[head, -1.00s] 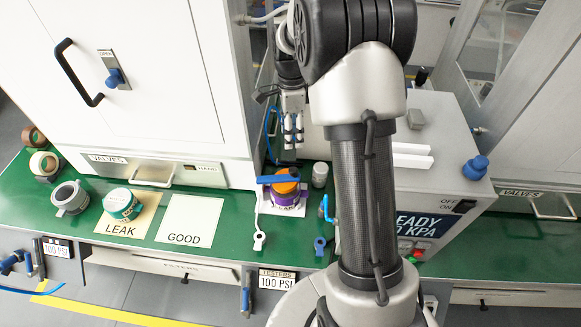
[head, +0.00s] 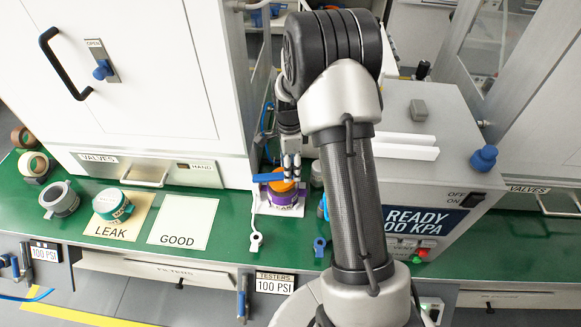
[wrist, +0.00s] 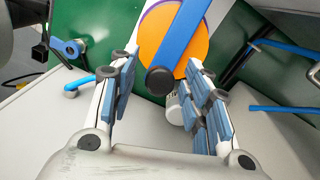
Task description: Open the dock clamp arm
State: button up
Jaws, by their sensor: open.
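The dock clamp arm is a flat blue bar (head: 268,177) lying across an orange disc (head: 285,185) on a purple base (head: 284,199), on the green bench. In the wrist view the blue bar (wrist: 183,35) runs down over the orange disc (wrist: 201,47) and ends in a black round tip (wrist: 160,81). My gripper (head: 291,162) is above the dock at its far side. In the wrist view my gripper (wrist: 161,64) is open, its fingers either side of the bar's black end, with nothing held. I cannot tell the height gap.
A grey press box (head: 430,180) with a READY display stands right of the dock. A white cabinet (head: 130,85) stands behind to the left. A white cylinder (wrist: 180,110) shows near the right finger. LEAK (head: 113,225) and GOOD (head: 180,231) sheets lie to the left.

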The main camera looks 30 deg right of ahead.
grip_shut()
dwell(0.5)
